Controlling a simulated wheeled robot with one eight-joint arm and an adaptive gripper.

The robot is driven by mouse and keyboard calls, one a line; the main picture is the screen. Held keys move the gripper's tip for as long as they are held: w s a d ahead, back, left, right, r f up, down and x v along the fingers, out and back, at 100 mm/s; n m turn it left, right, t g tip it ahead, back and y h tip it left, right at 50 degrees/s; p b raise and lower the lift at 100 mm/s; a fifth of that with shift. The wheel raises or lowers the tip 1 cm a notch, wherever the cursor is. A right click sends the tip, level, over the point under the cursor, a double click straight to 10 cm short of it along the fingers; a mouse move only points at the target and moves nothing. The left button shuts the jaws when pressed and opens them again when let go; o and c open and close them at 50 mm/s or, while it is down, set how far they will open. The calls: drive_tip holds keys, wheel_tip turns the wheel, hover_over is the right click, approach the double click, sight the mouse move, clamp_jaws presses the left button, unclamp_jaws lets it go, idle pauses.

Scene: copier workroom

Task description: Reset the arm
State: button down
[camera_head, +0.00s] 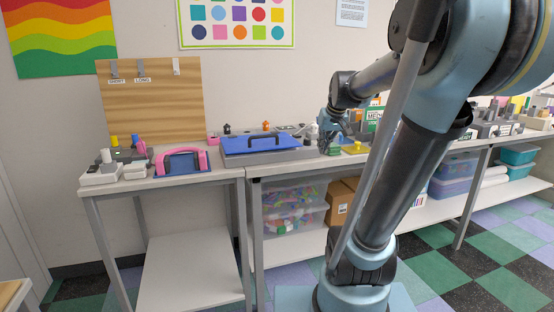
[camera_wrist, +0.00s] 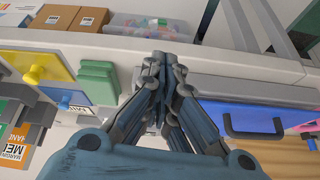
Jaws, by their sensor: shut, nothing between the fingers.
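My arm rises through the right half of the head view and bends back over the long table (camera_head: 290,168). My gripper (camera_head: 328,148) hangs over that table, just right of the grey case with a blue top and dark handle (camera_head: 262,147). In the wrist view my gripper (camera_wrist: 162,62) has its fingertips together with nothing between them, pointing toward the table's edge. A green block (camera_wrist: 98,82) lies beside the fingers on one side, and the blue-topped case (camera_wrist: 250,118) on the other. The arm hides part of the table.
A yellow piece with a knob (camera_head: 355,148) sits near the green block. The left table (camera_head: 160,182) holds a pink-handled blue item (camera_head: 182,162) and a wooden board with hooks (camera_head: 150,105). Bins and boxes (camera_head: 340,200) fill the lower shelf. Checkered floor (camera_head: 510,290) is clear at right.

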drive_tip(key=s+d+f+m+g, duration=0.1)
drive_tip(key=s+f, duration=0.8)
drive_tip(key=s, duration=0.3)
drive_tip(key=s+d+f+m+g+h, duration=0.1)
drive_tip(key=s+f+g, duration=0.1)
drive_tip(key=s+f, duration=0.7)
drive_tip(key=s, duration=0.3)
drive_tip(key=shift+s+f+h, duration=0.2)
drive_tip(key=shift+s+h, duration=0.05)
drive_tip(key=shift+h, duration=0.05)
drive_tip(key=shift+d, duration=0.1)
